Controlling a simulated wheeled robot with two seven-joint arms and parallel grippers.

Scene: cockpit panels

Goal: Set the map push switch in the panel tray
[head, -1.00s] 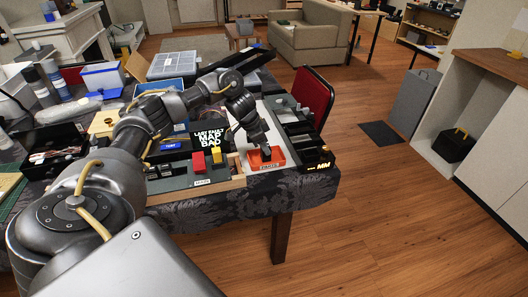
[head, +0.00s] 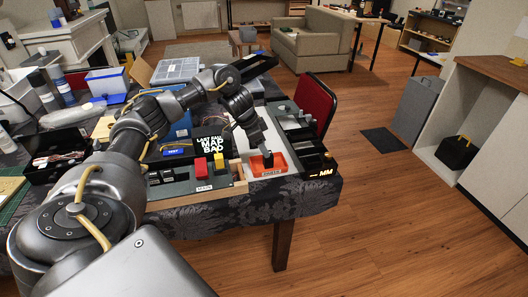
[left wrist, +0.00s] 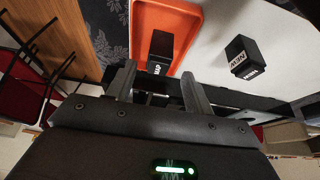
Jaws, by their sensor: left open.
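The orange panel tray (head: 281,170) lies on a white surface near the table's front edge. A black push switch (head: 268,161) sits in it; in the left wrist view that switch (left wrist: 161,43) has a light label I cannot read surely. Another black labelled block (left wrist: 242,55) is on the white surface beside the tray in the left wrist view. My left gripper (head: 262,149) is just above the switch in the tray, and its open fingers (left wrist: 157,85) appear apart from the switch. My right gripper is not in view.
A grey panel with a red block (head: 201,167) and a yellow block (head: 219,161) is left of the tray. A black sign (head: 212,143) stands behind them. A dark slotted rack (head: 311,150) is right of the tray. A red chair (head: 315,101) stands at the table's right edge.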

